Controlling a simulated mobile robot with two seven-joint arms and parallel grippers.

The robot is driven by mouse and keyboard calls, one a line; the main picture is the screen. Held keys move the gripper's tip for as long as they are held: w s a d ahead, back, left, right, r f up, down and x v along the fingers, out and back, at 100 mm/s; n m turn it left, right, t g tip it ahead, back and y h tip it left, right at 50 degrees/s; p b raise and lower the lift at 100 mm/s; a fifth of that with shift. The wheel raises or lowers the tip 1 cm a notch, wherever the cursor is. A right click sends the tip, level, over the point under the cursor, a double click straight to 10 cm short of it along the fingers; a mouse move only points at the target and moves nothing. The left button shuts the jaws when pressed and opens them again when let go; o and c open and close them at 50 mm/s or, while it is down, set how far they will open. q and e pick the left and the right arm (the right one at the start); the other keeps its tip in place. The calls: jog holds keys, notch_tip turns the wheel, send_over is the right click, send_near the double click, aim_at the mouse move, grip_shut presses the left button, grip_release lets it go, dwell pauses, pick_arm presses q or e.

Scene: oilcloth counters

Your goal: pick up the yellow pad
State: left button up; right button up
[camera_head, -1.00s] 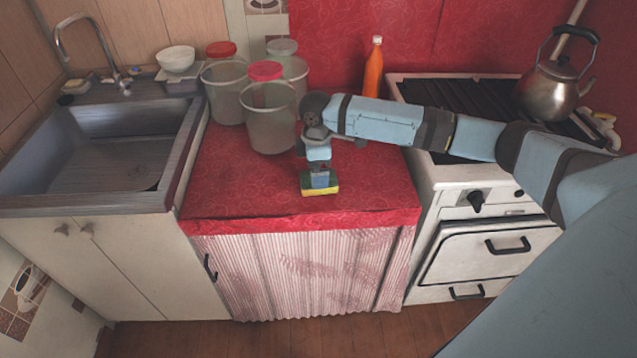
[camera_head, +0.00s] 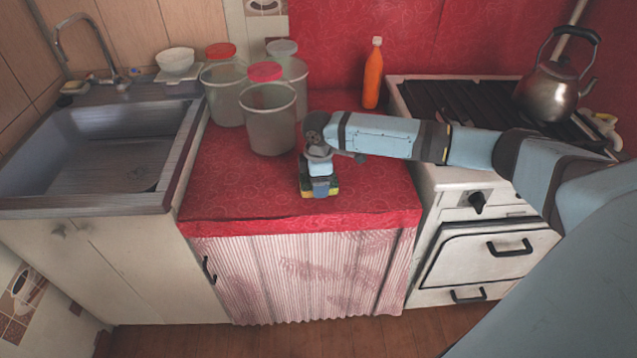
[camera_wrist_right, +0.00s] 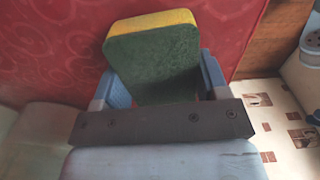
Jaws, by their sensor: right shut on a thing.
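The yellow pad (camera_head: 333,191) is a sponge with a dark green face, at the front middle of the red-covered counter. My right gripper (camera_head: 319,188) comes down on it from above and hides most of it in the head view. In the right wrist view the pad (camera_wrist_right: 155,55) stands between the two blue fingers of the right gripper (camera_wrist_right: 160,85), its green face toward the camera and its yellow layer at the far edge. The gripper is shut on it. I cannot tell whether the pad still touches the counter. My left gripper is not in view.
Clear containers (camera_head: 268,118) with red and grey lids stand behind and left of the gripper. An orange bottle (camera_head: 373,75) is at the back. A sink (camera_head: 110,150) is left; a stove with a kettle (camera_head: 550,92) is right. The red counter (camera_head: 235,180) is bare in front.

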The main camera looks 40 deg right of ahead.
jog(key=shift+r, duration=0.1)
notch_tip(320, 180, up, 20)
jog(key=p, duration=0.3)
jog(key=o, duration=0.4)
jog(key=shift+c, duration=0.2)
jog(key=c, duration=0.3)
jog(key=shift+w, duration=0.1)
